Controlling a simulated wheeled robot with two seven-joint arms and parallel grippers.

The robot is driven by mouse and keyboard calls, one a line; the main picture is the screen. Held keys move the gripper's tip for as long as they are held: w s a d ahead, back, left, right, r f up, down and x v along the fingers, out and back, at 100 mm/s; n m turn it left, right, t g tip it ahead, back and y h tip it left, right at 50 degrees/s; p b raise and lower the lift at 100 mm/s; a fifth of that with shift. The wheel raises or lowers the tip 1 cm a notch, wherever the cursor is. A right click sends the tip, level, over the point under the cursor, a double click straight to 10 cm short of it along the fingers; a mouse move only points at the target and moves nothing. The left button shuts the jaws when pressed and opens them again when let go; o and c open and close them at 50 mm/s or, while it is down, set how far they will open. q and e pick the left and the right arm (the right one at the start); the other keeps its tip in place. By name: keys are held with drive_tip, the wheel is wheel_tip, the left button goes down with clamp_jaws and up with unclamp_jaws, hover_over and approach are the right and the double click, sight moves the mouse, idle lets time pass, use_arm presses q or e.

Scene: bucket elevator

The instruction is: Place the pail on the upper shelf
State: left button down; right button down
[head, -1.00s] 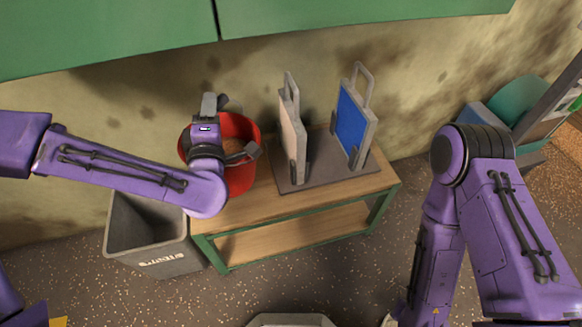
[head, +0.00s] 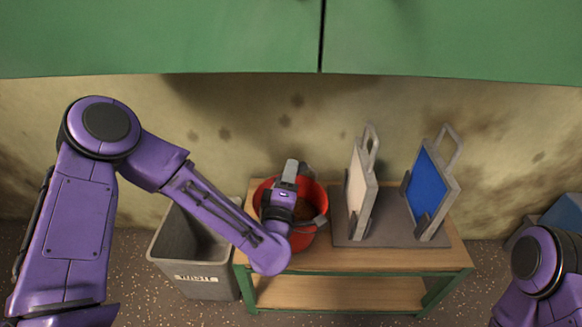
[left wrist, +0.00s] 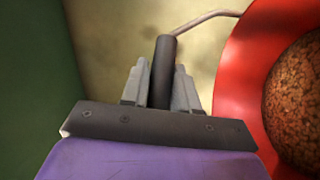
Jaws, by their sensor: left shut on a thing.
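The red pail (head: 320,193) is over the left end of the wooden bench top (head: 410,259) in the head view. I cannot tell whether it rests there or hangs just above. Brown grainy stuff shows inside it. My left gripper (head: 288,178) is over the pail's rim. In the left wrist view my left gripper (left wrist: 162,85) is shut on the pail's dark handle grip (left wrist: 164,62), and the thin handle wire runs right toward the red pail (left wrist: 235,65). The bench has a lower wooden shelf (head: 335,292). My right gripper is out of view.
Two framed boards, one pale (head: 360,190) and one blue (head: 428,190), stand on a grey base right of the pail. A grey waste bin (head: 205,282) stands left of the bench. Green cabinets (head: 200,35) hang above, with bare wall between.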

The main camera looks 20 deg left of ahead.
use_arm(q)
drive_tip(key=shift+r, duration=0.15)
drive_tip(key=c, duration=0.8)
unclamp_jaws()
drive_tip(key=shift+c, duration=0.2)
drive_tip(key=s+d+f, duration=0.1)
drive_tip(key=s, duration=1.1)
drive_tip(key=shift+d+f, duration=0.3)
drive_tip(key=shift+f, duration=0.05)
